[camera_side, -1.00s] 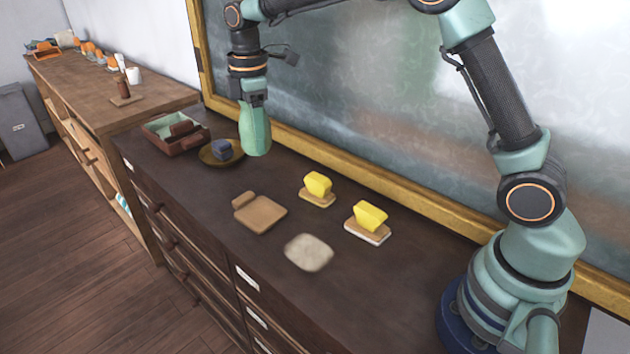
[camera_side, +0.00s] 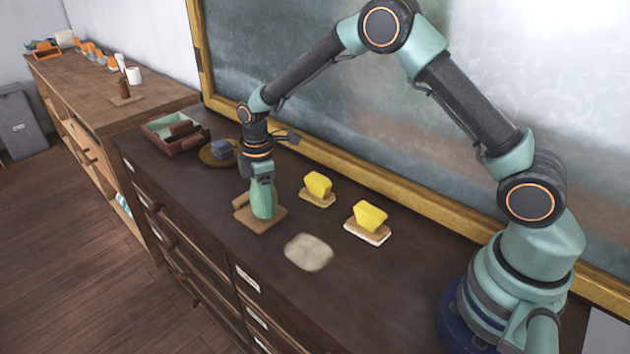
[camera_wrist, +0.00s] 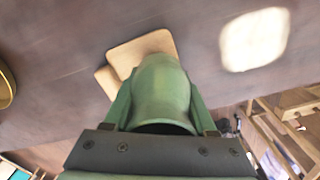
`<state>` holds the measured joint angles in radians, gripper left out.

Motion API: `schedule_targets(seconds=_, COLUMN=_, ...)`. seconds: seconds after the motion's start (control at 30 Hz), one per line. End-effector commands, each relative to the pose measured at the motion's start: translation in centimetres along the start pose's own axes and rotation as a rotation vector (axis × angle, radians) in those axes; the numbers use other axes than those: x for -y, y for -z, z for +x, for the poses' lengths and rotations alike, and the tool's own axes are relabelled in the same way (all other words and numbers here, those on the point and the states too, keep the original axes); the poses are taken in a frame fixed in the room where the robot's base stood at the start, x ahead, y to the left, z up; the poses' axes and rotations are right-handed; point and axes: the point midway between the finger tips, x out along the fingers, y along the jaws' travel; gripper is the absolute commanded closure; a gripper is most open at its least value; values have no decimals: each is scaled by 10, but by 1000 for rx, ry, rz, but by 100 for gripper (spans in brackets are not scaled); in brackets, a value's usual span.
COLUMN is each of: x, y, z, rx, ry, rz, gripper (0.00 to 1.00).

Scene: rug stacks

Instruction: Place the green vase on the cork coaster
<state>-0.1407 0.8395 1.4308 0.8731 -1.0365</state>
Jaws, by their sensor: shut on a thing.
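The green vase (camera_side: 263,203) is upright in my gripper (camera_side: 262,181), which is shut on its upper part. In the wrist view the vase (camera_wrist: 163,88) sits between the two fingers (camera_wrist: 158,108). The tan square cork coaster (camera_side: 275,219) lies directly below the vase, partly hidden by it. Its far part shows beyond the vase in the wrist view (camera_wrist: 140,50). The vase's base is at or just above the coaster; I cannot tell whether they touch.
A small tan block (camera_side: 240,201) is at the coaster's left edge. Two yellow blocks (camera_side: 318,184) (camera_side: 370,216) stand on tan bases to the right. A pale rounded mat (camera_side: 308,252) lies in front. A round dish (camera_side: 212,155) and a tray (camera_side: 168,145) are behind left.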

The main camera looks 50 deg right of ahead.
Motion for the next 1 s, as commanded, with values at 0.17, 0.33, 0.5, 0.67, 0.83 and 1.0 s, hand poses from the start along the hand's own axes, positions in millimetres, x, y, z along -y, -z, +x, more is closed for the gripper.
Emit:
schedule_targets(seconds=0.17, x=-1, y=0, z=9, rx=-2, ry=-3, rz=0, gripper=100)
schedule_targets(seconds=0.33, x=-1, y=0, z=9, rx=-1, ry=-2, rz=0, gripper=100)
schedule_targets(seconds=0.5, x=0, y=0, z=13, rx=-1, ry=-1, rz=0, gripper=28)
schedule_targets(seconds=0.67, x=0, y=0, z=12, rx=-1, ry=-1, rz=0, gripper=13)
schedule_targets(seconds=0.83, x=0, y=0, z=12, rx=-1, ry=-1, rz=0, gripper=13)
schedule_targets(seconds=1.0, x=-1, y=0, z=2, rx=-1, ry=-2, rz=0, gripper=13)
